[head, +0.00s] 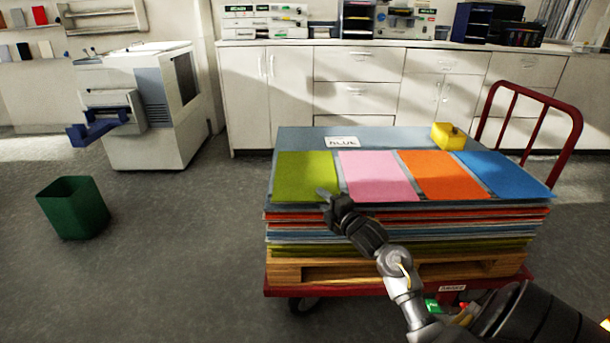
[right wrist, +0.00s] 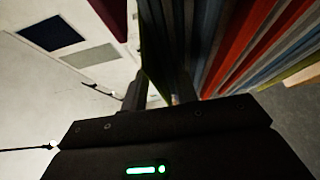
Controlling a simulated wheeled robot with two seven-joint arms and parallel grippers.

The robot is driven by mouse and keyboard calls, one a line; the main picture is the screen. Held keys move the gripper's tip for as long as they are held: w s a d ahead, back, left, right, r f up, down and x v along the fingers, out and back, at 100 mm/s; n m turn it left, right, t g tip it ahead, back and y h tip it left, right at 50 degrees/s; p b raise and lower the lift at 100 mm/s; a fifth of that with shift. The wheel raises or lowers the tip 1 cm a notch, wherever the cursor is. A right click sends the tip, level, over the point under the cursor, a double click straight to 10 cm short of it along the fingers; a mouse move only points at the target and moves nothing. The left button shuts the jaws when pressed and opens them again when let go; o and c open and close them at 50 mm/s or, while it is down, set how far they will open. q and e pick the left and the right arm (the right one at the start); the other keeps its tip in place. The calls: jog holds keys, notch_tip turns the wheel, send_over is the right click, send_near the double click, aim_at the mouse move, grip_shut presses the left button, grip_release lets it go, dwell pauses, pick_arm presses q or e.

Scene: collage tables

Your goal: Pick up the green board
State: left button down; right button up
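The green board (head: 305,175) lies flat at the left end of a row of coloured boards on top of the stack. My right gripper (head: 326,194) is at its front edge, near the right front corner. In the right wrist view the two fingers (right wrist: 160,92) stand apart, with a green edge (right wrist: 155,62) seen between and beyond them. I cannot tell whether either finger touches the board. My left gripper is out of view.
Pink (head: 376,175), orange (head: 444,174) and blue (head: 506,174) boards lie to the right. A yellow block (head: 449,136) and a "BLUE" card (head: 342,142) are behind. The pallet (head: 345,272) rests on a red cart with a handle (head: 576,125). A green bin (head: 73,208) stands left.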

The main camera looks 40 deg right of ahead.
grip_shut()
jog(key=shift+r, duration=0.15)
dwell(0.4)
